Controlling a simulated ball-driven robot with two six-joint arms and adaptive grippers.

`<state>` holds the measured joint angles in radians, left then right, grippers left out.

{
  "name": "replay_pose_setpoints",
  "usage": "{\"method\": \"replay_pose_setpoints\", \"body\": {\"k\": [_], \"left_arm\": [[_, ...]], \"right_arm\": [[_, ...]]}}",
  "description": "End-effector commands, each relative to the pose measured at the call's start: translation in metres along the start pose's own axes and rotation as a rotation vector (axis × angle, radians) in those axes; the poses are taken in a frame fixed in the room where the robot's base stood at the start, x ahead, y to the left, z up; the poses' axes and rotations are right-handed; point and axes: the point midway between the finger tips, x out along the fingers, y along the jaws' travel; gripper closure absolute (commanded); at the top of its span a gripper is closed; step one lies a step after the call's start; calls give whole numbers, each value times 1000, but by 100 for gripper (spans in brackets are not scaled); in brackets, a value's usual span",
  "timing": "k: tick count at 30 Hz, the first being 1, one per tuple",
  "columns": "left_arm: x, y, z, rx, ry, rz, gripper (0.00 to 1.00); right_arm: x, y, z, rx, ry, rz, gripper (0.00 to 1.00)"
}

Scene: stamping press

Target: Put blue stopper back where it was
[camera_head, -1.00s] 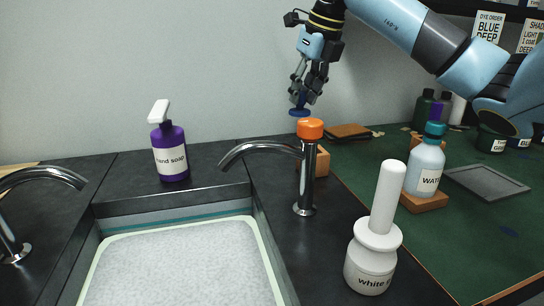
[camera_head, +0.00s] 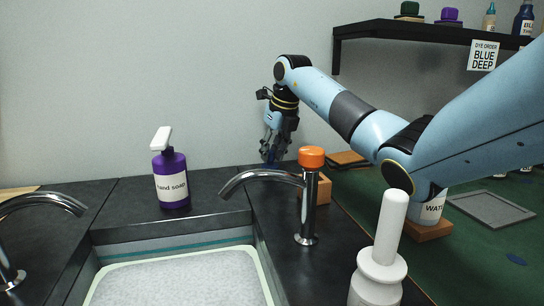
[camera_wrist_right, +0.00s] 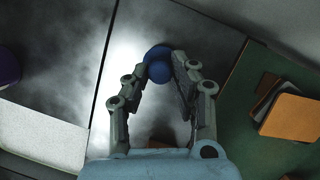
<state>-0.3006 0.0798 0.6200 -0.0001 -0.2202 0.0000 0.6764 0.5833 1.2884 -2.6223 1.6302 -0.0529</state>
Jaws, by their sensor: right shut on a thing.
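The blue stopper (camera_wrist_right: 157,66) is between the fingertips of my right gripper (camera_wrist_right: 160,80) in the right wrist view, which is shut on it. In the head view my right gripper (camera_head: 272,155) points down behind the tap, near the back wall, with the dark blue stopper (camera_head: 270,154) partly hidden by the fingers. The dark counter lies below it; I cannot tell whether the stopper touches the counter. My left gripper is not in view.
A hand soap bottle (camera_head: 171,178) stands left. The sink (camera_head: 170,245) lies in front. Brown blocks (camera_wrist_right: 292,117) lie on the green mat.

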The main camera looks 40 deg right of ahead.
Motion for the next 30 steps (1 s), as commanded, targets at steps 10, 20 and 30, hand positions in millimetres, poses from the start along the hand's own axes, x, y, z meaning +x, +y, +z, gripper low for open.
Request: {"method": "replay_pose_setpoints", "body": {"k": [10,20,30], "left_arm": [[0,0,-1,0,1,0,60],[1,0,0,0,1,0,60],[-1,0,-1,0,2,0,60]], "right_arm": [[14,0,-5,0,-2,0,100],[16,0,-6,0,-1,0,53],[9,0,-4,0,-3,-1,53]]}}
